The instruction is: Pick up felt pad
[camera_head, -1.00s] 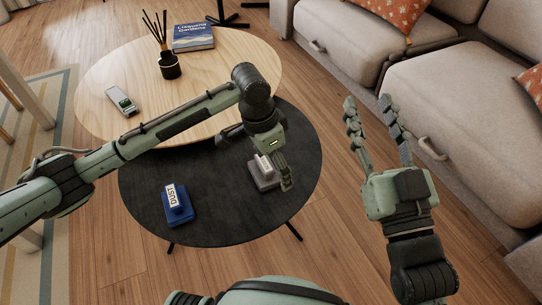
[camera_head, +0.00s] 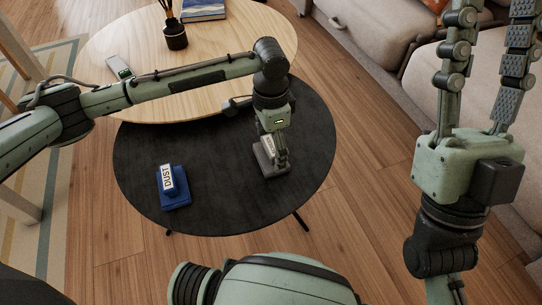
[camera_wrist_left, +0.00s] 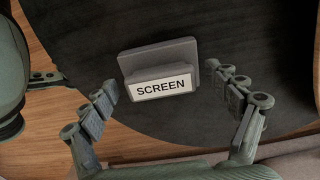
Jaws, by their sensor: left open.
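A grey pad (camera_head: 262,158) with a white label lies on the black round table (camera_head: 225,200), under my left gripper (camera_head: 277,162). In the left wrist view the grey pad (camera_wrist_left: 160,65) carries a raised grip labelled "SCREEN". The open fingers of my left gripper (camera_wrist_left: 168,92) stand on either side of it, with visible gaps. A blue pad (camera_head: 174,199) labelled "DUST" lies further left on the same table. I cannot tell from the labels which is felt. My right gripper (camera_head: 490,25) is raised at the right, fingers apart and empty.
A pale wooden table (camera_head: 220,105) behind holds a reed diffuser (camera_head: 175,36), a blue book (camera_head: 204,8) and a small grey-and-green device (camera_head: 119,68). A beige sofa (camera_head: 380,35) stands at the right. The black table is clear between the pads.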

